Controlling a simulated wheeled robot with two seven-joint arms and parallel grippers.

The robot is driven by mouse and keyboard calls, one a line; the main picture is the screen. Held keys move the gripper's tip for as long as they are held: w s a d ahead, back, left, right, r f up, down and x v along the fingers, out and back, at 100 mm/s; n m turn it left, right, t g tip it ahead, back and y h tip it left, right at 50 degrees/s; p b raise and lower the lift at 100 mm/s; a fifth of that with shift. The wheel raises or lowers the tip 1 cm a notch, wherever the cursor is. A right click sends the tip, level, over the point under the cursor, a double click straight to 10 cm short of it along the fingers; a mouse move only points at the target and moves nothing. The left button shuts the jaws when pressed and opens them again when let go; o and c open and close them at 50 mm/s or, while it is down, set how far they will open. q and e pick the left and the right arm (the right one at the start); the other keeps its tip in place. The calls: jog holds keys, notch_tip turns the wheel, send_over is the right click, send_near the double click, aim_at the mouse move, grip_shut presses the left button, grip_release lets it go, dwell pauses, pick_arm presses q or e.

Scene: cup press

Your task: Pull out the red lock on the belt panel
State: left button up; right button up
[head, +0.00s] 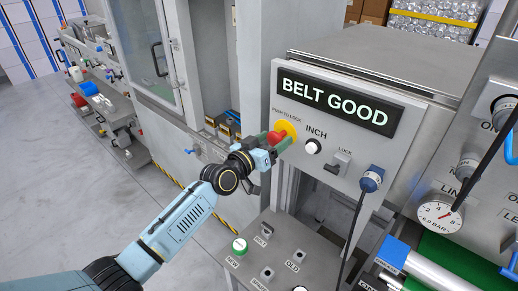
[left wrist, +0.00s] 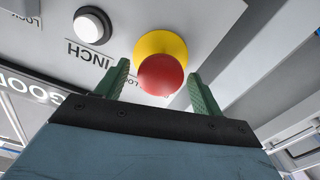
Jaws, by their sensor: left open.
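The red lock (head: 276,137) is a round red button on a yellow collar (head: 287,129), marked "PUSH TO LOCK", on the belt panel (head: 317,166) below the "BELT GOOD" display. In the left wrist view the red button (left wrist: 161,75) sits between the two green fingers. My left gripper (head: 275,143) is at the button with its fingers open, one on each side; in the wrist view the gripper (left wrist: 161,88) shows gaps between fingers and button. Whether a fingertip touches the collar cannot be told. My right gripper is not in view.
To the right on the panel are a white INCH button (head: 312,146), a LOCK switch (head: 337,163) and a blue plug (head: 372,179) with a hanging black cable. A pressure gauge (head: 439,215) is at the right.

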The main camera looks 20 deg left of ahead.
pick_arm(q)
jog(key=v, duration=1.3)
